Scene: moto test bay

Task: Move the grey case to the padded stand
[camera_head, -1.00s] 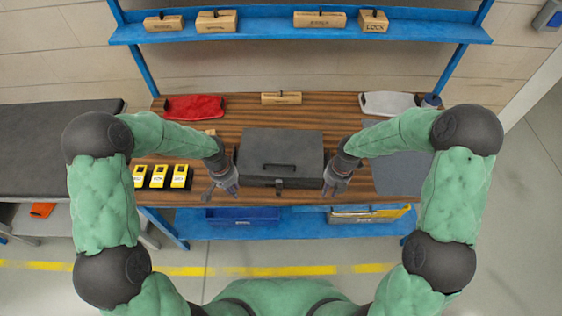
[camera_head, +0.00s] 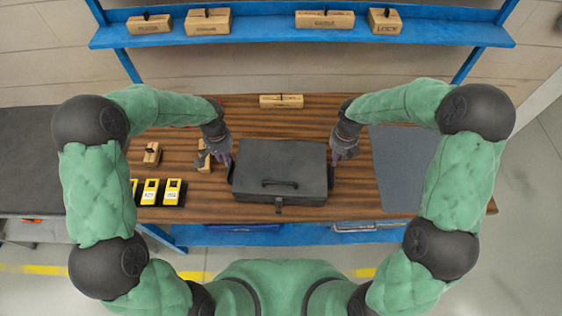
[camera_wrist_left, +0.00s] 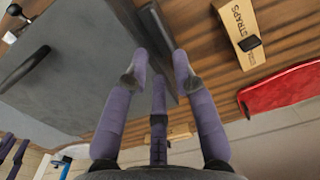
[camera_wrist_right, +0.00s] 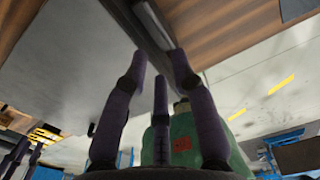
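The grey case (camera_head: 280,170) lies closed on the wooden workbench in the head view, its top handle and front latch facing my side. My left gripper (camera_head: 228,157) is at its left side and my right gripper (camera_head: 337,155) at its right side. In the left wrist view, open fingers (camera_wrist_left: 160,60) point at a dark bar on the case's side (camera_wrist_left: 157,35). The right wrist view shows the same, with open fingers (camera_wrist_right: 160,60) near a side bar (camera_wrist_right: 155,25). Contact is unclear. A dark-topped stand (camera_head: 25,150), apparently the padded one, is at far left, partly hidden.
Several yellow devices (camera_head: 160,192) and small wooden boxes (camera_head: 152,153) lie left of the case. A box (camera_head: 281,101) lies behind it. A flat grey mat (camera_head: 398,170) covers the bench at right. A blue shelf (camera_head: 260,30) with boxes spans the back. A red pouch (camera_wrist_left: 285,88) shows in the left wrist view.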

